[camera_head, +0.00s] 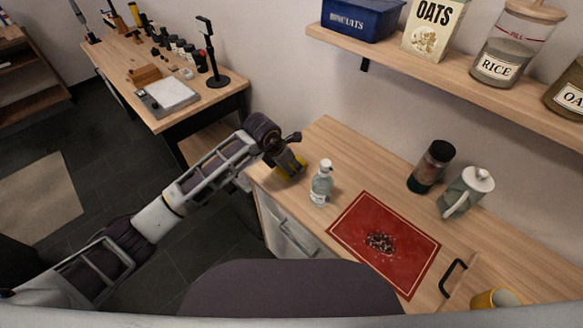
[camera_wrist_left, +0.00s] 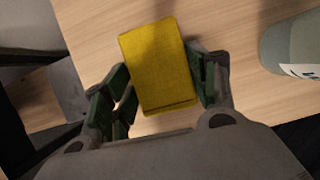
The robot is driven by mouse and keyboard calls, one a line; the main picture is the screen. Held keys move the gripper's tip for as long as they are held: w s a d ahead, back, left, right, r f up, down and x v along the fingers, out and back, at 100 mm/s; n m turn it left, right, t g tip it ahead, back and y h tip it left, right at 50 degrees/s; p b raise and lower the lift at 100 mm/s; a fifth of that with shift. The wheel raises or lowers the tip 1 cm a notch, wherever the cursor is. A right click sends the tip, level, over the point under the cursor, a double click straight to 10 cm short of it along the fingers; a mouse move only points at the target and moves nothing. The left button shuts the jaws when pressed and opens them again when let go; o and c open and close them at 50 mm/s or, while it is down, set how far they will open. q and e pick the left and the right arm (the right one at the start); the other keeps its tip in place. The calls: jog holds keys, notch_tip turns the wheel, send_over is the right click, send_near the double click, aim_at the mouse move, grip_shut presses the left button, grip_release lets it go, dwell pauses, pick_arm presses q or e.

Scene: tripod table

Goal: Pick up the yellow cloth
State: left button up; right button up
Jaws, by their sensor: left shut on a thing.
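The yellow cloth (camera_wrist_left: 157,62) shows as a folded rectangle between the two fingers of my left gripper (camera_wrist_left: 155,85) in the left wrist view. The fingers press on its two sides, and wood counter shows around it. In the head view the cloth (camera_head: 290,166) is mostly hidden behind my left gripper (camera_head: 293,163), at the counter's left end. I cannot tell whether the cloth touches the counter. My right gripper is in neither view.
A clear bottle (camera_head: 321,183) stands close right of my left gripper. A dark jar (camera_head: 431,167), a pale green pot (camera_head: 466,192) and a yellow mug (camera_head: 493,299) stand further right. A shelf (camera_head: 450,83) overhangs the counter's back.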

pick_arm(q)
jog(key=shift+r, duration=0.55)
notch_tip(320, 180, up, 7)
jog(key=shift+r+b, duration=0.2)
jog(key=shift+b, duration=0.2)
jog(key=shift+r, duration=0.75)
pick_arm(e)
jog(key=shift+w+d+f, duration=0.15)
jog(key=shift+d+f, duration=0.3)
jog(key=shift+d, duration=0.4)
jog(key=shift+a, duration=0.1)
